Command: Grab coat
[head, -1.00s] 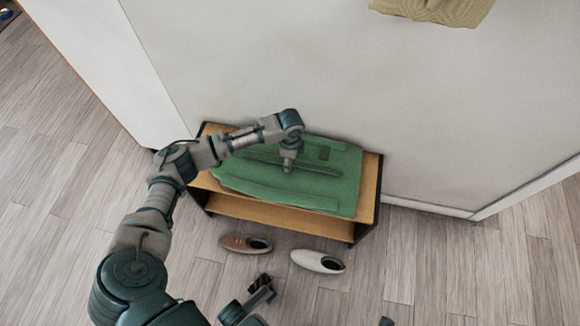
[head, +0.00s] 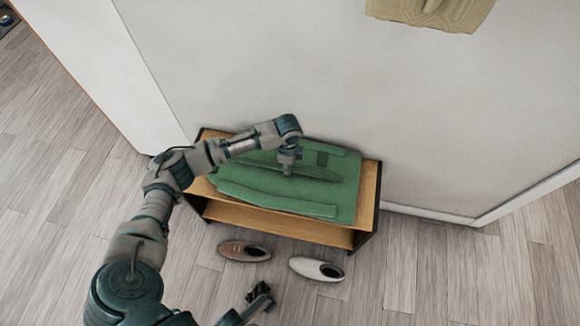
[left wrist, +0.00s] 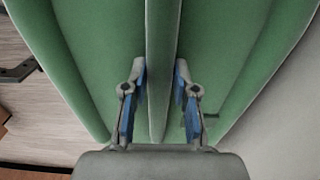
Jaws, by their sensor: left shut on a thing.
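A green coat (head: 325,190) lies folded over the top of a low wooden shoe rack (head: 368,190) against the wall. My left gripper (head: 287,170) points down at the coat's middle. In the left wrist view, the two blue-padded fingers of the left gripper (left wrist: 160,90) are on either side of a raised green fold of the coat (left wrist: 85,40), shut on it. Whether the coat is clear of the rack cannot be told. A dark part of my right gripper (head: 260,298) shows at the bottom of the head view, apart from the coat; its jaws are unclear.
A brown shoe (head: 243,251) and a white shoe (head: 315,269) lie on the floor in front of the rack. A beige woven item (head: 435,12) shows on the wall at the top. The wooden floor (head: 480,270) on the right is clear.

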